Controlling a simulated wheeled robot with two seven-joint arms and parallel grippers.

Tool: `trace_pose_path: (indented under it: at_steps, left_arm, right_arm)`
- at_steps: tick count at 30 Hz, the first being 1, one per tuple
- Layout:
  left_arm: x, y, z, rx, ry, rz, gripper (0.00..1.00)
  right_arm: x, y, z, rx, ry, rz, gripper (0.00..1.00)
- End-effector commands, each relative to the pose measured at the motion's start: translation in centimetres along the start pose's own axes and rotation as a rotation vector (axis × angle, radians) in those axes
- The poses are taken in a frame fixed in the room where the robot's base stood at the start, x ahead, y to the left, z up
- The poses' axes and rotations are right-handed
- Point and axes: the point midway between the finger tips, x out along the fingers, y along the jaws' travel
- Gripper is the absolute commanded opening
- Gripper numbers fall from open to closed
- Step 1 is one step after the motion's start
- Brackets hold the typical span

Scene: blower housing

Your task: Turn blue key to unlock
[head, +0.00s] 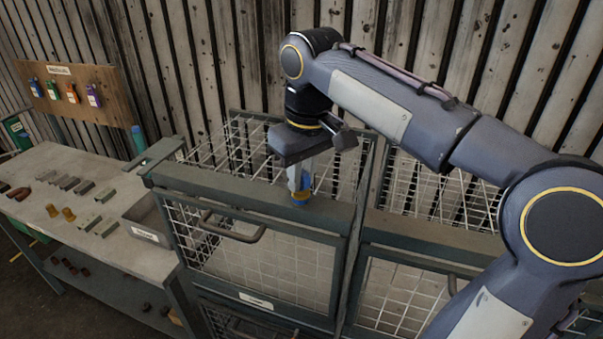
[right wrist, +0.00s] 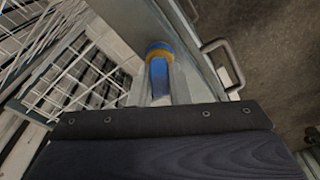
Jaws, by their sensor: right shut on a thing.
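My right gripper (head: 299,178) points down at the top rail of a wire mesh cage and is shut on the blue key (head: 302,194). In the right wrist view the blue key (right wrist: 159,76) stands between the fingers of my right gripper (right wrist: 160,85). Its lower end meets a brass-coloured ring (right wrist: 158,54) on the rail, which looks like the lock. How far the key is turned cannot be told. The cage door (head: 262,262) below, with its handle (head: 232,232), looks closed. My left gripper is not in view.
A second mesh cage (head: 448,236) stands to the right. At left a workbench (head: 90,170) holds several small blocks and a labelled bin (head: 147,233). Behind it a wooden board (head: 75,92) carries several coloured tags. A corrugated wall closes the back.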

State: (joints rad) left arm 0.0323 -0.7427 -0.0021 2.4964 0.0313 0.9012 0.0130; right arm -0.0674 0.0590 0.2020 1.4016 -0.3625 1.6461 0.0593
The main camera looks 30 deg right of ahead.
Motion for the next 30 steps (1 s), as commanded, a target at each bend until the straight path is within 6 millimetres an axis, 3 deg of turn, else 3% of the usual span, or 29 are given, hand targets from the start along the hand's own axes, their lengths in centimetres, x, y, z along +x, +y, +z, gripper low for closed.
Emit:
trace_pose_path:
  at_steps: [6,16,24,30]
  left_arm:
    - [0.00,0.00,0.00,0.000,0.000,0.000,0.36]
    - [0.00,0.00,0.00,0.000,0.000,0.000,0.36]
    - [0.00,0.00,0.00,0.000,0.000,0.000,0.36]
    - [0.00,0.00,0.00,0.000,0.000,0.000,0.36]
  right_arm:
    - [0.01,-0.07,-0.01,0.256,0.000,0.032,0.00]
    - [0.01,-0.06,-0.01,0.299,0.000,0.037,0.00]
    - [-0.01,-0.13,-0.03,0.624,0.000,0.077,0.00]
    - [0.00,-0.08,-0.04,0.704,0.001,0.086,0.00]
